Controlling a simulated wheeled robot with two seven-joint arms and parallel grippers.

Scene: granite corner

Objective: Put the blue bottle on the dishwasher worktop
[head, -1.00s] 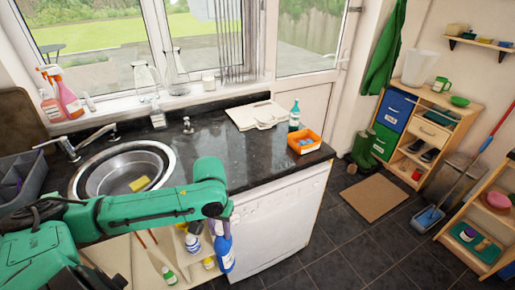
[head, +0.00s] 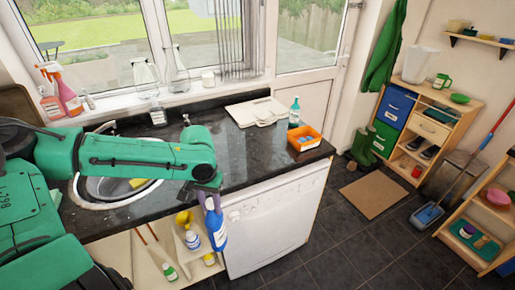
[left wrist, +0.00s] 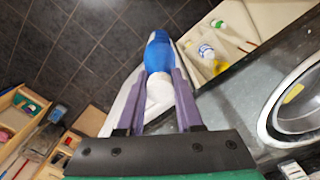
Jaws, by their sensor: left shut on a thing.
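The blue bottle (head: 216,230) has a white upper part and hangs upright from my left gripper (head: 209,193), in front of the counter's front edge. My left gripper is shut on its upper part. In the left wrist view the blue body (left wrist: 158,52) shows beyond the purple fingers (left wrist: 161,85), with the white part between them. The dishwasher worktop (head: 245,155) is the dark, glossy granite above the white dishwasher (head: 270,225), right of the bottle. My right gripper is not in view.
An orange tray (head: 304,143), a teal-white bottle (head: 295,110) and a pale board (head: 255,112) stand toward the worktop's right and back. The sink (head: 95,190) is at left. An open shelf below holds several bottles and a yellow item (head: 185,219). The worktop's middle is clear.

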